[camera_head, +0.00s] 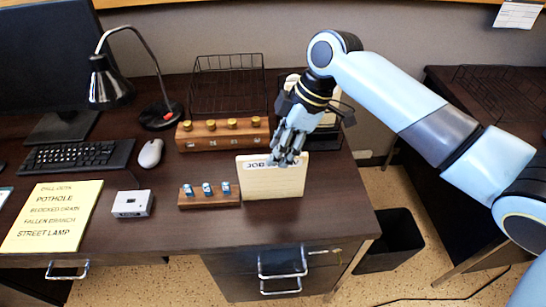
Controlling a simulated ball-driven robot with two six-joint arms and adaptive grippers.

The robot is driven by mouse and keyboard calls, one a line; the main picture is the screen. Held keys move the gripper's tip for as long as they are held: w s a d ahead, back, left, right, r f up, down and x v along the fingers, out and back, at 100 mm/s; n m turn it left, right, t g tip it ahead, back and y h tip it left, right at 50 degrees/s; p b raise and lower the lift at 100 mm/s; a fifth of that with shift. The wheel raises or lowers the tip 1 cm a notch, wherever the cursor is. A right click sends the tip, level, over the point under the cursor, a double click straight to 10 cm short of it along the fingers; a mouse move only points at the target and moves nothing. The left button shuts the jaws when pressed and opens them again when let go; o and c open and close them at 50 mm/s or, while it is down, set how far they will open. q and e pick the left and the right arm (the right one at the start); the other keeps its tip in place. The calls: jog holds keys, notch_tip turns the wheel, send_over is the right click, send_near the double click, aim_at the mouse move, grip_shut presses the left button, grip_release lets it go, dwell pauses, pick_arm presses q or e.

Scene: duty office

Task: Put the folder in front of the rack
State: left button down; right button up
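The folder (272,183) is a cream, upright panel with a dark-lettered label along its top, partly covered by my fingers. My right gripper (286,158) comes down from above and is shut on the folder's top edge. I cannot tell whether its lower edge touches the desk. A dark rack (328,142) stands behind the gripper at the desk's back right, with pale sheets or folders in it; my arm hides much of it. The folder is nearer to me than this rack and a little to its left. My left gripper is not in view.
A wooden block (196,203) with several small blue-and-white pieces stands close left of the folder. Behind are a block with brass knobs (187,141) and a wire tray (228,92). A lamp (110,88), mouse (150,153) and yellow sheet (52,215) lie left. The front right desk is clear.

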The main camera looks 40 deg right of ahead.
jog(key=v, duration=0.8)
jog(key=shift+r, duration=0.1)
jog(key=shift+s, duration=0.1)
